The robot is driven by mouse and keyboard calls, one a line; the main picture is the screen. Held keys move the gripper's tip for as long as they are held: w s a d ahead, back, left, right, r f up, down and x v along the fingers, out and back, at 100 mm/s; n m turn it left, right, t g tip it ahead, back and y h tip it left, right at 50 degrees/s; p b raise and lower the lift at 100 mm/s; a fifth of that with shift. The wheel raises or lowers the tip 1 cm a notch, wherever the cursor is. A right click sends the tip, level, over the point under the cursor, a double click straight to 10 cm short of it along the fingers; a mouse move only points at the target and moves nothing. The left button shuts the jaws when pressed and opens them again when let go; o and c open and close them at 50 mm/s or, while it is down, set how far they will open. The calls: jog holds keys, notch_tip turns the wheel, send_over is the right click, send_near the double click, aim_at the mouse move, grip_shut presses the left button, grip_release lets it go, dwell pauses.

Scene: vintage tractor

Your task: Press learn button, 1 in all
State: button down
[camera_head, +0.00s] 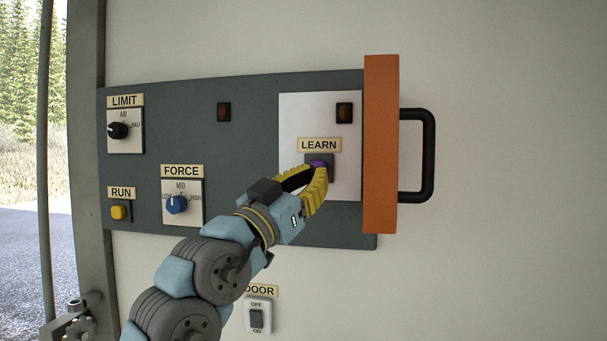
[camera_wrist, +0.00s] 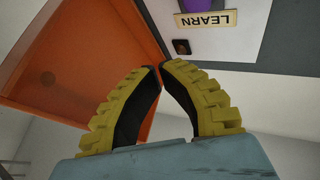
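The learn button (camera_head: 318,162) is purple in a dark square mount, under a yellow LEARN label (camera_head: 319,145) on a white plate. In the wrist view the purple button (camera_wrist: 197,4) is cut by the top edge, beside the upside-down LEARN label (camera_wrist: 207,20). My gripper (camera_head: 318,174) has yellow ridged fingers that overlap the button's lower part in the head view. In the wrist view my gripper (camera_wrist: 159,66) has its tips together, nothing between them, and apart from the button in the picture. Contact with the button cannot be told.
The grey panel (camera_head: 240,110) also carries a LIMIT knob (camera_head: 118,130), a blue FORCE knob (camera_head: 176,204), a yellow RUN button (camera_head: 119,212) and two dark red lamps. An orange plate (camera_head: 381,150) with a black handle (camera_head: 430,155) stands out at right. A DOOR switch (camera_head: 257,318) is below.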

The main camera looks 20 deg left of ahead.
jog(key=shift+s+d+r+m+g+h, duration=0.2)
jog(key=shift+s+r+m+g+h, duration=0.1)
jog(key=shift+s+r+m+g, duration=0.25)
jog(key=shift+f, duration=0.1)
jog(key=w+a, duration=0.1)
jog(key=w, duration=0.7)
jog(key=shift+w+a+p, duration=0.2)
jog(key=shift+a+p, duration=0.2)
dwell(1.3)
jog(key=shift+w+a+f, duration=0.1)
jog(key=shift+w+a, duration=0.05)
jog(key=shift+w, duration=0.3)
jog(key=shift+w, duration=0.5)
dwell(1.1)
